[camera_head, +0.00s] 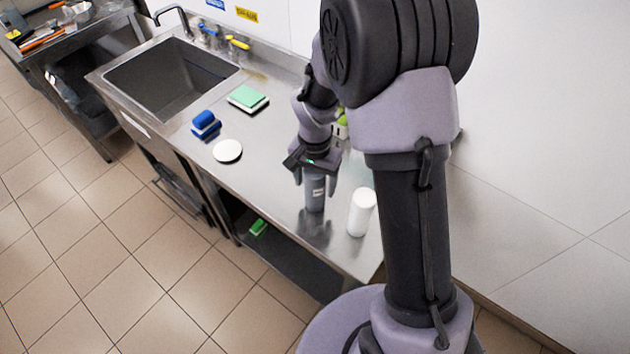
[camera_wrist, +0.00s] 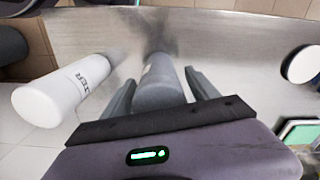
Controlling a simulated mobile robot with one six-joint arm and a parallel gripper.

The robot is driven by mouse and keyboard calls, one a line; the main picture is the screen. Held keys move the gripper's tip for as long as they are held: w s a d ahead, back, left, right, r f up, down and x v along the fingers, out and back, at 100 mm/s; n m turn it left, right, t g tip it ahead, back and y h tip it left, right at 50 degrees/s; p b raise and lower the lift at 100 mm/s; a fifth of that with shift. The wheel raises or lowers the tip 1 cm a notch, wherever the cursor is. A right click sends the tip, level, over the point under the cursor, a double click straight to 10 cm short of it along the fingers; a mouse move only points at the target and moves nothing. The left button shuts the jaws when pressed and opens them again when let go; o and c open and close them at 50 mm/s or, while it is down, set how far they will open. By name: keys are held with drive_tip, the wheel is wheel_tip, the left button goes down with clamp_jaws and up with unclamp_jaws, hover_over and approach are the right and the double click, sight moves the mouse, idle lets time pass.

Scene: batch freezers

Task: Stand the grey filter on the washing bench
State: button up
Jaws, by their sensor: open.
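The grey filter (camera_head: 315,195) is an upright grey cylinder at the front part of the steel washing bench (camera_head: 275,195). Its base appears to meet its dark reflection on the bench top. My gripper (camera_head: 316,181) points down over it, with one finger on each side of its upper part. In the wrist view the grey filter (camera_wrist: 160,80) lies between the two open fingers (camera_wrist: 160,88), with a narrow gap visible beside the right finger. Its top end is partly hidden by the gripper body.
A white filter (camera_head: 361,212) stands upright close to the right of the grey one. A white disc (camera_head: 227,151), a blue brush or block (camera_head: 205,123) and a green-topped sponge (camera_head: 248,97) lie toward the sink (camera_head: 172,80). The bench between disc and gripper is clear.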

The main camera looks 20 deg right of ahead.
wheel_tip(320, 180, up, 12)
drive_tip(key=p, duration=0.3)
drive_tip(key=shift+r, duration=0.1)
drive_tip(key=s+a+r+n+t+y, duration=0.1)
drive_tip(key=s+a+r+t, duration=0.1)
drive_tip(key=s+r, duration=0.5)
drive_tip(key=s+a+r+n+t+y, duration=0.1)
drive_tip(key=s+a+r+n+t, duration=0.1)
drive_tip(key=s+r, duration=0.6)
drive_tip(key=s+t, duration=0.1)
drive_tip(key=s, duration=0.3)
drive_tip(key=shift+s+r+t, duration=0.15)
drive_tip(key=shift+r+t, duration=0.05)
drive_tip(key=shift+t, duration=0.2)
